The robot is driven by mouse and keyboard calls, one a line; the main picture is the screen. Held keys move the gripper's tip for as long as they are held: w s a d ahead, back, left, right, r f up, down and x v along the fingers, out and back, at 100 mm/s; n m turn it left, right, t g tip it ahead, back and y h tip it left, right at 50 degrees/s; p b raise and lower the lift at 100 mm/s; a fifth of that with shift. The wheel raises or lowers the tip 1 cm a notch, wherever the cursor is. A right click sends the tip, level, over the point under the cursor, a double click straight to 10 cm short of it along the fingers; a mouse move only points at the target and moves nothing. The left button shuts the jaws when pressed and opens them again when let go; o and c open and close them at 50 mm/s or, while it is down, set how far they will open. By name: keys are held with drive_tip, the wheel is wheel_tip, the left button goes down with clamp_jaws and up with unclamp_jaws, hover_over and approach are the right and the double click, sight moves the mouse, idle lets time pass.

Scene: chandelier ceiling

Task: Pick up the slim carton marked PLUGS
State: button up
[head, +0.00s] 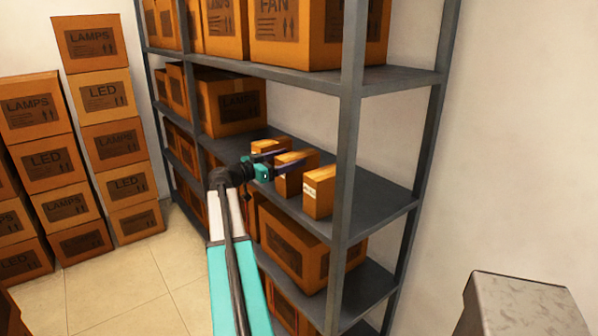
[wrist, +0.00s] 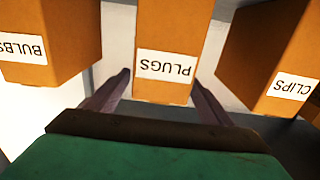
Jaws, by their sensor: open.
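The slim PLUGS carton (wrist: 172,30) is in the middle of the wrist view, an orange-brown box with a white label that reads upside down. In the head view it is the middle one of three small cartons (head: 288,186) standing on the grey shelf. My gripper (wrist: 160,78) is open, with one finger on each side of the carton's labelled end. Small gaps show between the fingertips and its sides. In the head view my gripper (head: 290,160) reaches in over the shelf at this carton. Its far end is hidden.
The BULBS carton (wrist: 45,35) stands on the left in the wrist view and the CLIPS carton (wrist: 270,50) on the right, each close to a finger. A shelf post (head: 350,130) rises at the right. Another shelf (head: 300,78) with large boxes is above.

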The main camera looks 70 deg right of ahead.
sight(298, 154)
drive_tip(key=x, duration=0.1)
drive_tip(key=p+x, duration=0.1)
drive_tip(key=x, duration=0.1)
drive_tip(key=shift+s+r, duration=0.1)
drive_tip(key=shift+r, duration=0.15)
drive_tip(key=shift+s+d+f+p, duration=0.15)
drive_tip(key=shift+s+d+p, duration=0.15)
drive_tip(key=shift+d, duration=0.15)
clamp_jaws()
